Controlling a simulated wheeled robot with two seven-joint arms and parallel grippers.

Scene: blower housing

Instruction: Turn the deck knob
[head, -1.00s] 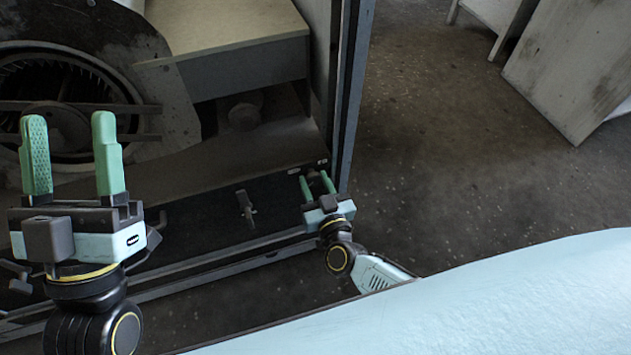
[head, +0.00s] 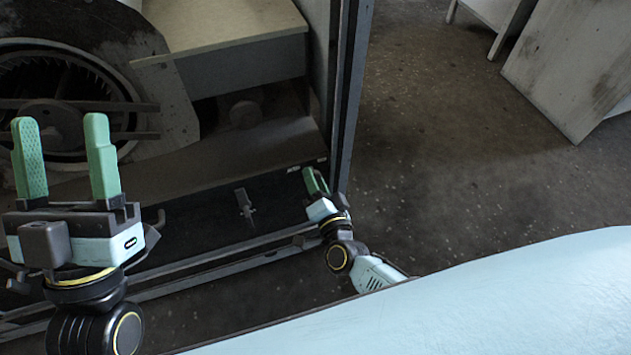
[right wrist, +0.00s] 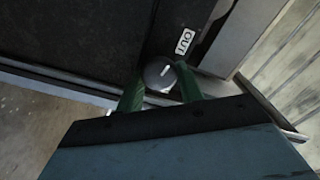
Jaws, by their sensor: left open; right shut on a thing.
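The deck knob (right wrist: 160,76), a round grey knob with a pale line mark, shows in the right wrist view beside a white label reading "OUT" (right wrist: 183,42). My right gripper (right wrist: 160,90) is shut on the knob, with one green finger on each side of it. In the head view my right gripper (head: 316,182) is at the right end of the dark deck panel (head: 190,225), near the frame post, and its fingers hide the knob. My left gripper (head: 66,160) is open and empty at the left, in front of the blower housing.
A round blower wheel (head: 60,100) sits in the housing at the left. A latch-like part (head: 244,205) is on the panel's middle. A dark upright post (head: 352,90) stands close to my right gripper.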

